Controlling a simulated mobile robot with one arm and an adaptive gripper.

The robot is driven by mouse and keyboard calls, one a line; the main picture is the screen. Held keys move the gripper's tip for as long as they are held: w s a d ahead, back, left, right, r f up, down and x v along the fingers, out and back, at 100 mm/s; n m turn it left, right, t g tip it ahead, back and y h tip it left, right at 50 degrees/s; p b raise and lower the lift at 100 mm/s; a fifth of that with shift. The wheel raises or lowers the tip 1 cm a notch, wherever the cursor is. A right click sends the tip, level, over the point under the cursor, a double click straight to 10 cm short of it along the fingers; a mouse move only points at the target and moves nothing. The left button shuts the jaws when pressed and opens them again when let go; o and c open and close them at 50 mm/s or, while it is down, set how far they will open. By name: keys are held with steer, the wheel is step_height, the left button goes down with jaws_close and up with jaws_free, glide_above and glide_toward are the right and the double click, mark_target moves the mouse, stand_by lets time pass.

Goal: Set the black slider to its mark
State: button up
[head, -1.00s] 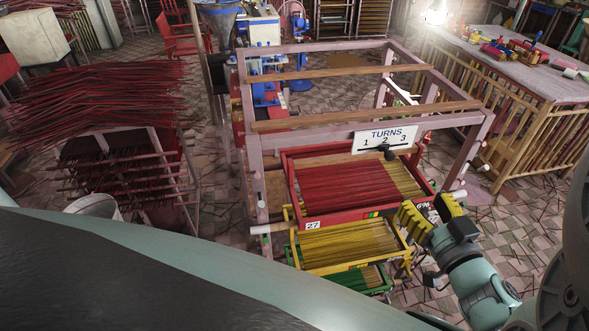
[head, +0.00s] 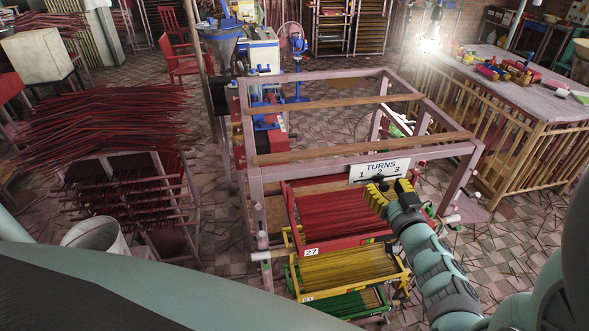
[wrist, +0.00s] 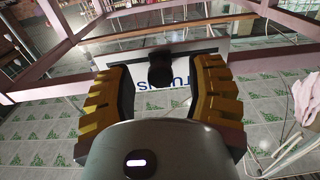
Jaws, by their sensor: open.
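The black slider (head: 379,181) is a dark knob on a slot along the lower edge of the white TURNS sign (head: 381,168), marked 1, 2, 3. The sign hangs on the front beam of the pink frame. The knob looks close to below the 2; its exact setting is partly hidden by my gripper. My gripper (head: 390,190) is open, its yellow fingers just in front of the sign. In the wrist view the knob (wrist: 160,67) lies between the two spread fingers, with a gap on both sides; the sign's text is upside down and partly covered.
Below the gripper are stacked trays of sticks: a red one (head: 312,251), a yellow one (head: 402,275) and a green one (head: 385,304).

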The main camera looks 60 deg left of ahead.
steer(key=shift+a, duration=0.45)
steer(key=shift+w+d, duration=0.1)
jaws_close()
